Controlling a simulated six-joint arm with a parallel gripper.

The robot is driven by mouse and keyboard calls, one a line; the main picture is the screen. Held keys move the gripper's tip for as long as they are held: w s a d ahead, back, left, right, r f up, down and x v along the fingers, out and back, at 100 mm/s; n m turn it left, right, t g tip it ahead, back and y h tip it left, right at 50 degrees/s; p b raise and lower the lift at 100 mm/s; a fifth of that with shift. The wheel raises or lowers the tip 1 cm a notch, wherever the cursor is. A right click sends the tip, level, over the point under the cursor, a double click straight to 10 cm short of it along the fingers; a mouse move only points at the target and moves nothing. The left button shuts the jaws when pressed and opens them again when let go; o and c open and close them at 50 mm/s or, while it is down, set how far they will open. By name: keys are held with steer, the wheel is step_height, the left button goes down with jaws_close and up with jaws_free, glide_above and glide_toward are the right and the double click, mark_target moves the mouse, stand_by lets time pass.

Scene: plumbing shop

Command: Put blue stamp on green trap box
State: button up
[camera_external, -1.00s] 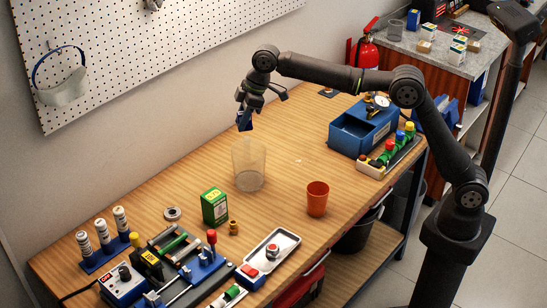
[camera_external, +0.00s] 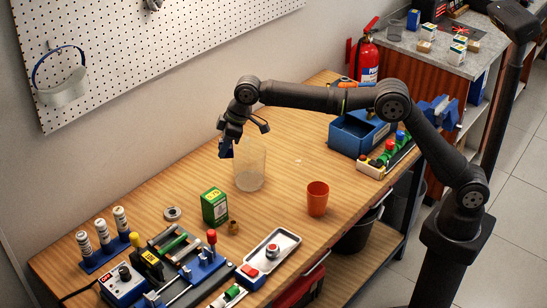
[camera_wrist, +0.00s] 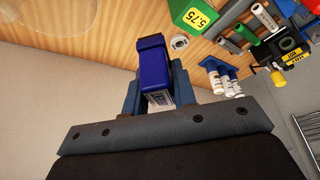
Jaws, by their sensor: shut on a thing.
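My gripper (camera_external: 226,145) is shut on the blue stamp (camera_wrist: 153,62). The stamp sticks out between the fingers in the wrist view, and it shows as a small dark blue shape in the external view (camera_external: 225,152). My gripper holds it in the air, at the upper left of the clear container. The green trap box (camera_external: 214,206) stands upright on the bench, below and to the left of the container. It also shows at the top of the wrist view (camera_wrist: 195,15), with a "5.75" label. The stamp is apart from the box.
A clear container (camera_external: 250,165) stands close to my gripper, behind the box. A brass fitting (camera_external: 233,227) and a metal ring (camera_external: 172,213) lie near the box. Tools crowd the front left.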

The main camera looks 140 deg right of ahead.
steer(key=w+f, duration=0.1)
steer(key=w, duration=0.1)
steer(key=w+a+f, duration=0.1)
steer(key=w+f, duration=0.1)
steer(key=w, duration=0.1)
steer(key=w+f, duration=0.2)
steer(key=w, duration=0.1)
steer(key=shift+w+a, duration=0.1)
steer(key=shift+a, duration=0.15)
steer(key=shift+f, duration=2)
steer(key=shift+f, duration=0.1)
steer(key=o, duration=1)
steer(key=shift+f, duration=0.1)
steer(key=v, duration=1.2)
steer(key=shift+r, duration=0.2)
steer(key=shift+f, duration=0.1)
